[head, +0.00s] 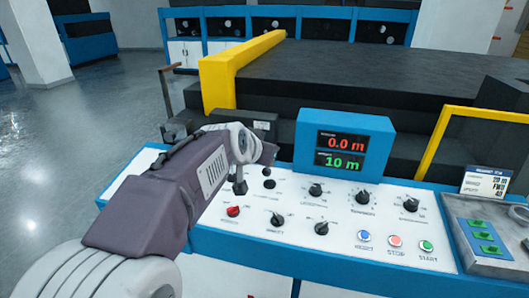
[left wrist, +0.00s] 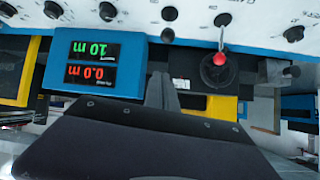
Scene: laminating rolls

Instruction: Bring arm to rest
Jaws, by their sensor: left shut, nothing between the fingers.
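My left arm comes in from the left in the head view and reaches over the left part of the white control panel (head: 290,240). Its pale wrist hides most of the left gripper there, and the fingers are hard to make out. In the left wrist view, which is upside down, the dark fingers of my left gripper (left wrist: 161,90) are together with nothing between them. They are beside the blue display box (head: 343,122), apart from the red-tipped lever (left wrist: 220,58). The display reads 0.0 m in red and 10 m in green. My right gripper is not in view.
Several black knobs (head: 362,197) and a red knob (head: 233,211) stand up from the panel. Blue, red and green buttons (head: 426,246) sit at its front right. A grey tray (head: 480,266) is at the right. Yellow guards (head: 218,82) stand behind. Open floor (head: 70,150) lies left.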

